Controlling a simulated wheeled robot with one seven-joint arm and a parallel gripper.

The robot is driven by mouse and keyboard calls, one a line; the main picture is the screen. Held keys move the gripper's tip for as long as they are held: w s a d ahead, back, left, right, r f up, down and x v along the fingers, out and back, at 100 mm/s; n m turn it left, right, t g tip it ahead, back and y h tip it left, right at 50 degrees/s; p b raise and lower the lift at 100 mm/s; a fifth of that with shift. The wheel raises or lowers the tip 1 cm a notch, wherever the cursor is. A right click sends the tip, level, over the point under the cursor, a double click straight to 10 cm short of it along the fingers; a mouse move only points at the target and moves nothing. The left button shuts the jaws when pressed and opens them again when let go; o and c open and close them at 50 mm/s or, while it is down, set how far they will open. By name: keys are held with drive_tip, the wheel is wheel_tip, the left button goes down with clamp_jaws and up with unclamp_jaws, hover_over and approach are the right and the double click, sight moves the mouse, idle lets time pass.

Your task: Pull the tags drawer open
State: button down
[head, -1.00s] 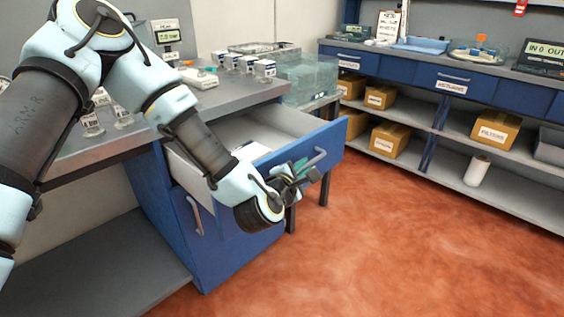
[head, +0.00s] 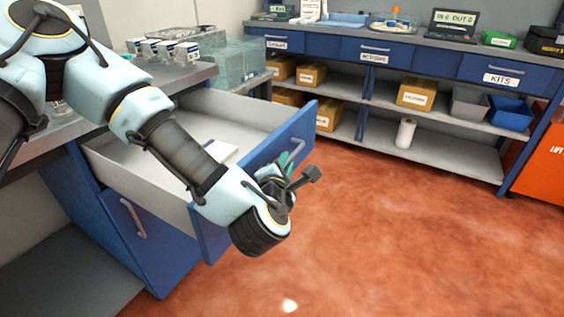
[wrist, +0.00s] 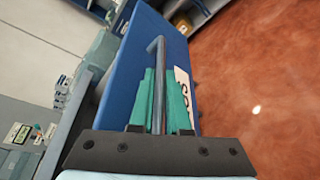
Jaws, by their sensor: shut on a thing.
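The drawer (head: 258,160) has a blue front and grey-white inner walls. It stands well out of the bench cabinet in the head view. Its grey bar handle (head: 297,153) is on the front. In the wrist view the blue drawer front (wrist: 140,60) has a white label (wrist: 183,90), partly hidden, so I cannot read the whole word. My gripper (head: 284,166) is shut on the handle. In the wrist view its green finger pads lie on both sides of the bar (wrist: 158,75). A white, book-like item (head: 222,153) lies inside the drawer, partly behind my arm.
A blue cabinet door (head: 130,225) is below the drawer. Small labelled boxes (head: 186,52) and a clear bin (head: 238,62) are beyond the drawer. A shelf unit (head: 450,165) lines the back wall. The red floor (head: 400,240) in front is clear.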

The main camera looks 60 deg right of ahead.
drive_tip(key=c, duration=0.9)
unclamp_jaws()
drive_tip(key=shift+b+v, duration=0.65)
drive_tip(key=shift+v, duration=4.75)
